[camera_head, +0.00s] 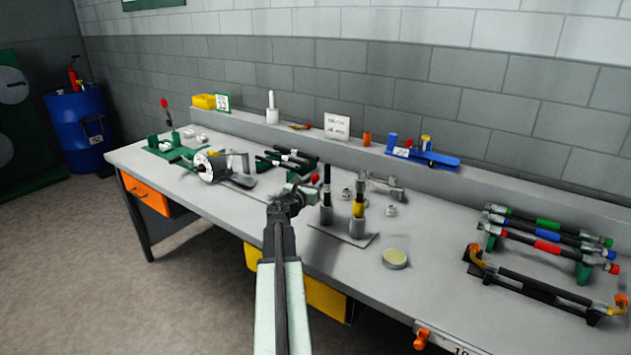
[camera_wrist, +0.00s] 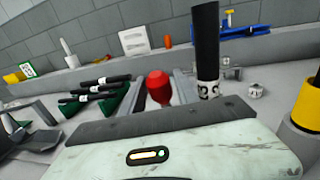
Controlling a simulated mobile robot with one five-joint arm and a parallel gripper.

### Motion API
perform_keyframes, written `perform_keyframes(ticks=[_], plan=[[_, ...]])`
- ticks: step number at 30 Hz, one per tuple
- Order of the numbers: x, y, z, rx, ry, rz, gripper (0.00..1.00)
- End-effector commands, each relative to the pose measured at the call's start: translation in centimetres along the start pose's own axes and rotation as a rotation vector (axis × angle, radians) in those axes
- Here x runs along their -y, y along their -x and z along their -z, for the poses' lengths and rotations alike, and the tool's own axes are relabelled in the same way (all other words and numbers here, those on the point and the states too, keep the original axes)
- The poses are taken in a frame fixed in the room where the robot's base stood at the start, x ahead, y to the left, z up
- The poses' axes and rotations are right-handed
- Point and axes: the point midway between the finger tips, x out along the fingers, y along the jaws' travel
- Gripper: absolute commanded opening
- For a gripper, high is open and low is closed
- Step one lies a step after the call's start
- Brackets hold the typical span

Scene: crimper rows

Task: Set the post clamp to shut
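A red knob (camera_head: 314,178) shows just beyond my gripper (camera_head: 301,190), by the plate (camera_head: 347,234) that carries two grey posts. A black rod (camera_head: 327,184) stands in one post and a yellow-banded one (camera_head: 359,205) in the other. In the wrist view the red knob (camera_wrist: 158,88) is between the two grey fingers of my gripper (camera_wrist: 162,97), which are apart. A narrow gap shows at its right; contact is unclear. The knob's lever and most of the clamp body are hidden, so I cannot tell the clamp's setting.
A grey metal fitting (camera_head: 385,187) lies behind the posts. Black rods on a green stand (camera_head: 287,160) are behind and left of my gripper. A round tin (camera_head: 395,258) sits right of the plate. Racked coloured tubes (camera_head: 547,236) fill the far right.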

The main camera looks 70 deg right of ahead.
Motion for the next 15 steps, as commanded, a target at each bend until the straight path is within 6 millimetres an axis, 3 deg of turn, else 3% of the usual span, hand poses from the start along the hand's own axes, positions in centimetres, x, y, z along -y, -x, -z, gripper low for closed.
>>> perform_keyframes(ticks=[1, 3, 4, 15], plan=[[-0.01, 0.02, 0.00, 0.000, 0.000, 0.000, 0.24], [-0.02, 0.03, 0.00, 0.000, 0.000, 0.000, 0.04], [-0.03, 0.03, 0.00, 0.000, 0.000, 0.000, 0.00], [-0.08, 0.08, 0.01, 0.000, -0.001, -0.001, 0.00]])
